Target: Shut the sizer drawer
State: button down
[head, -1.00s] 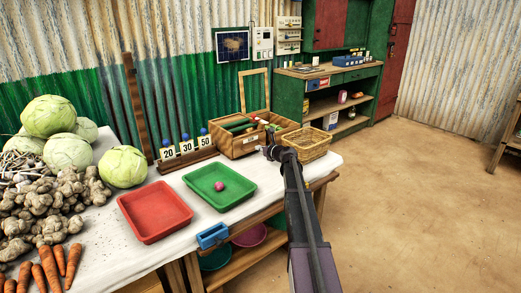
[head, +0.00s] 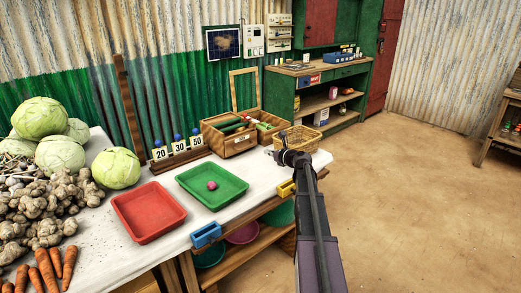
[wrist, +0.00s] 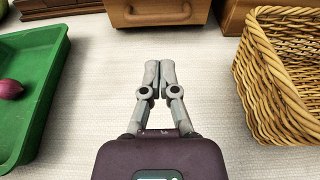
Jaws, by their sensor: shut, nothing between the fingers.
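The sizer appears to be the wooden box (head: 272,114) at the back of the white-topped table, holding green and other items. Its drawer front (head: 239,144), with a handle, also shows at the top of the wrist view (wrist: 140,15), apparently forward of the brown wood beside it. My gripper (head: 276,154) is over the table in front of the box. In the wrist view my gripper (wrist: 159,66) has its fingertips together, empty, pointing at the drawer front with a strip of white cloth between. The drawer's inside is hidden in the wrist view.
A wicker basket (wrist: 277,85) stands close right of my gripper. The number rack (head: 180,152) stands left of the box. Blue (head: 206,235) and yellow (head: 286,188) pieces sit at the table's front edge.

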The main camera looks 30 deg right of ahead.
jog(key=shift+v, duration=0.95)
